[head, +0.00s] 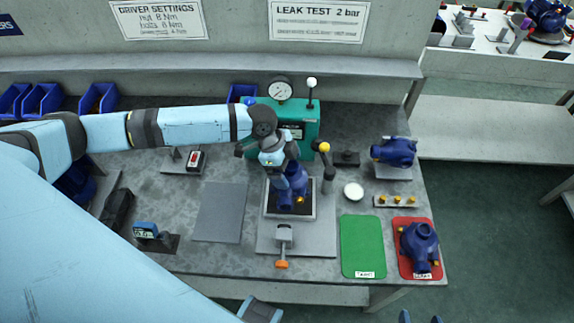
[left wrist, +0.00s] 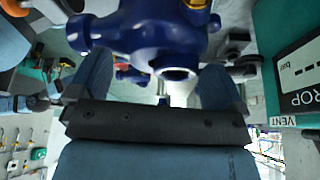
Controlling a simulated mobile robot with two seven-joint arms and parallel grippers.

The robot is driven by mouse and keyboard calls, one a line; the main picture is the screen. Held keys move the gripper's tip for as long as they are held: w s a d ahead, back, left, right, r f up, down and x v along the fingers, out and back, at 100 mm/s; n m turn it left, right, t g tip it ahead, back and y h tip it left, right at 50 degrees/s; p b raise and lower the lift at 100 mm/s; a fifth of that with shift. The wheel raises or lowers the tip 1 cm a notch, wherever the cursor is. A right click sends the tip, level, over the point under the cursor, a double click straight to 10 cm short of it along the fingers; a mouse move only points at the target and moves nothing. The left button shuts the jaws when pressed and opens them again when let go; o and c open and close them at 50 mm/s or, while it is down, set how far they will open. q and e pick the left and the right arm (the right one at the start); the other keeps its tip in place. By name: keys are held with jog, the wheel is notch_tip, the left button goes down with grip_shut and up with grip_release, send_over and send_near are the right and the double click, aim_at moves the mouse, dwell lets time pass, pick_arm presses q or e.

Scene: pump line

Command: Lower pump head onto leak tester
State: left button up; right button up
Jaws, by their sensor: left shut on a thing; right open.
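The dark blue pump head (head: 293,191) is in my left gripper (head: 283,178), over the black pad of the leak tester's plate. I cannot tell from above whether it touches the pad. In the left wrist view the pump head (left wrist: 150,32) fills the top, between the two fingers, with a round port facing the camera. The leak tester has a green box (head: 305,118) with a gauge, a grey base plate (head: 313,238) and an orange-handled clamp (head: 283,250) in front. My right gripper (head: 421,318) barely shows at the bottom edge, open and empty.
A black post with a yellow knob (head: 325,148) stands right of the pad. Another blue pump (head: 394,151) is at the back right, and one (head: 419,245) lies on the red mat (head: 405,272). The green mat (head: 362,246) and grey mat (head: 220,211) are empty.

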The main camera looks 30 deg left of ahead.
pick_arm(q)
jog(key=shift+r+p, duration=0.1)
jog(key=shift+p, duration=0.25)
dwell(0.8)
jog(key=shift+f, duration=0.65)
dwell(0.7)
jog(key=shift+f+b, duration=0.9)
jog(key=shift+f, duration=1.4)
jog(key=o, duration=0.6)
jog(key=shift+o, duration=0.2)
